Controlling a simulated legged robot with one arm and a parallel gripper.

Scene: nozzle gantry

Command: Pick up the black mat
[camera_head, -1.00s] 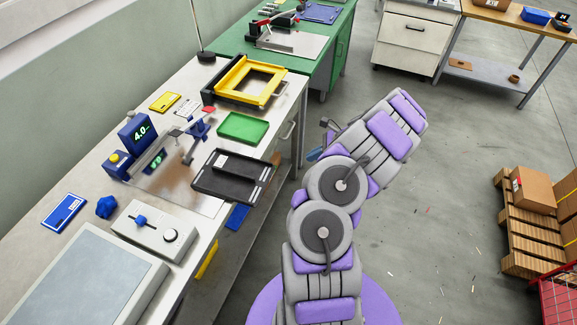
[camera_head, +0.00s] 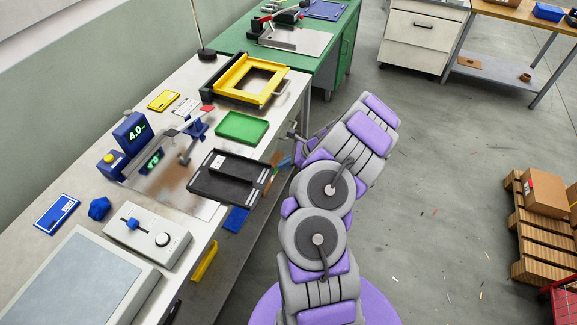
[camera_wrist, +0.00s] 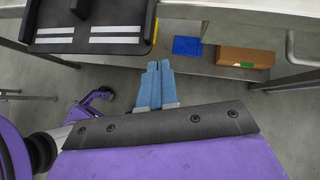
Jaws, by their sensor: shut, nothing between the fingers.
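The black mat (camera_head: 225,190) looks like a shallow black tray with a raised rim, a white label and pale stripes along one side. It lies at the front edge of the grey workbench and seems to overhang it. In the wrist view its striped edge (camera_wrist: 88,40) is at the upper left. My gripper (camera_wrist: 159,66) has blue fingers, closed together and empty, to the right of the mat and apart from it. In the head view my gripper is mostly hidden behind my arm, right of the mat.
A green tray (camera_head: 242,127) and a yellow frame (camera_head: 262,98) lie behind the mat on the bench. A nozzle gantry with a blue display (camera_head: 131,133) stands to its left. A blue bin (camera_wrist: 187,46) and brown box (camera_wrist: 245,57) sit on the lower shelf.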

